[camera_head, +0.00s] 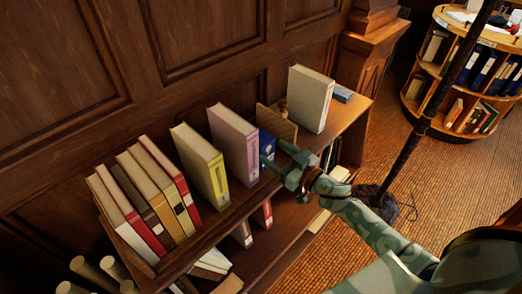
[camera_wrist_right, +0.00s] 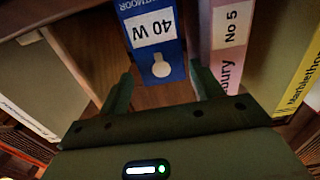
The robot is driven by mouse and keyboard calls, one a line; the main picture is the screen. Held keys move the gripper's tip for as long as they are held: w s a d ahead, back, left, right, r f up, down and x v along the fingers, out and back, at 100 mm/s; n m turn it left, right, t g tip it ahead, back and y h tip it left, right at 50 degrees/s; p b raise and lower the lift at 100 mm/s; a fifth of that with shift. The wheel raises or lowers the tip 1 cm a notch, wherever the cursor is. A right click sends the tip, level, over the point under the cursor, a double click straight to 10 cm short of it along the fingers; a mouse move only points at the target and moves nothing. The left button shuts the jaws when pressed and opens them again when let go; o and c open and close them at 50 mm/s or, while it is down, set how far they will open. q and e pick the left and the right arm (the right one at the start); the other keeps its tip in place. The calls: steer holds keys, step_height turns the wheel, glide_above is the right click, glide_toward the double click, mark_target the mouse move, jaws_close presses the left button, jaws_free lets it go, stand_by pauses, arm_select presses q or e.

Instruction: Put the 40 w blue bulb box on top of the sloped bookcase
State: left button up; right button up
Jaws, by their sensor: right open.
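The 40 W blue bulb box (camera_head: 267,143) stands on top of the sloped bookcase (camera_head: 228,222), between a pink-purple book (camera_head: 236,145) and a brown wooden board (camera_head: 277,123). My right gripper (camera_head: 274,165) is open in front of the box. In the right wrist view the blue box (camera_wrist_right: 158,66) shows its white "40 W" label and a bulb picture, just beyond and between the open fingers of my right gripper (camera_wrist_right: 164,88). I see no sign that the fingers touch it. My left gripper is not in view.
A yellow-labelled book (camera_head: 203,165) and several leaning books (camera_head: 146,195) stand to the left on the bookcase top. A large pale book (camera_head: 310,98) stands to the right. A panelled wall is behind; a dark pole (camera_head: 440,95) and a round bookcase (camera_head: 465,75) are at right.

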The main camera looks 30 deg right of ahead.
mark_target(269, 148)
steer(key=x, duration=0.6)
steer(key=shift+w+a, duration=0.2)
steer(key=shift+s+r, duration=0.1)
steer(key=c, duration=0.8)
